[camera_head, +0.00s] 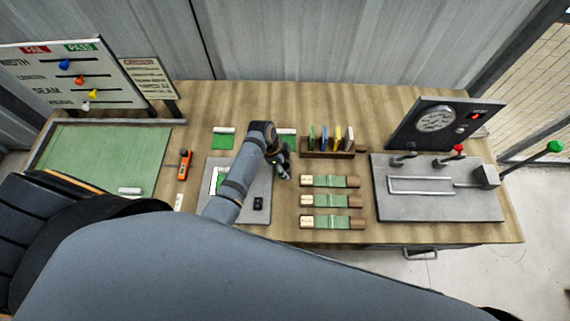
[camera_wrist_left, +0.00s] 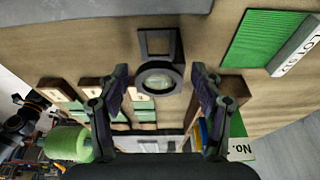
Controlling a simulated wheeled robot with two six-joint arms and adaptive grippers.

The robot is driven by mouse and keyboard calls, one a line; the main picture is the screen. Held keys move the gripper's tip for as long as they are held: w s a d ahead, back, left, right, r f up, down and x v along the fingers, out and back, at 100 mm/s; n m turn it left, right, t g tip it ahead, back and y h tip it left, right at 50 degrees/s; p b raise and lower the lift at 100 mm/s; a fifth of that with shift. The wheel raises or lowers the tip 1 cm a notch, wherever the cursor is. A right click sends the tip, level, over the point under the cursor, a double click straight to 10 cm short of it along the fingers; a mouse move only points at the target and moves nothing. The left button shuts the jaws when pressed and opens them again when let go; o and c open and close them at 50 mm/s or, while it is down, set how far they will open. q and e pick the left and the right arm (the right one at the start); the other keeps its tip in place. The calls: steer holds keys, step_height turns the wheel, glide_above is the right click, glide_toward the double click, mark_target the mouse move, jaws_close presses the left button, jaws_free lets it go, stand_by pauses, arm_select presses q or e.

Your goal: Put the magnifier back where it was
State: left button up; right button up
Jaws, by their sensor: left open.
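The magnifier (camera_wrist_left: 158,82) shows in the left wrist view as a dark round lens ring joined to a square open frame (camera_wrist_left: 160,42), over the wooden tabletop. My left gripper (camera_wrist_left: 158,72) is open, with one finger on each side of the lens ring; I cannot tell whether either finger touches it. In the head view my left gripper (camera_head: 280,167) is low over the table, between the grey plate (camera_head: 248,213) and the green rolls (camera_head: 330,181). The magnifier cannot be made out there, near or behind the gripper.
A wooden rack of coloured cards (camera_head: 333,154) stands just right of my left gripper. A small black block (camera_head: 258,203) lies on the grey plate. Green swatches (camera_head: 223,141) lie behind. A lever fixture (camera_head: 437,200) is at right, an orange device (camera_head: 184,165) at left.

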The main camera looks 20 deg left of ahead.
arm_select(q)
steer(key=shift+r, duration=0.2)
steer(key=b+v, duration=0.2)
steer(key=v, duration=1)
steer(key=shift+f, duration=0.1)
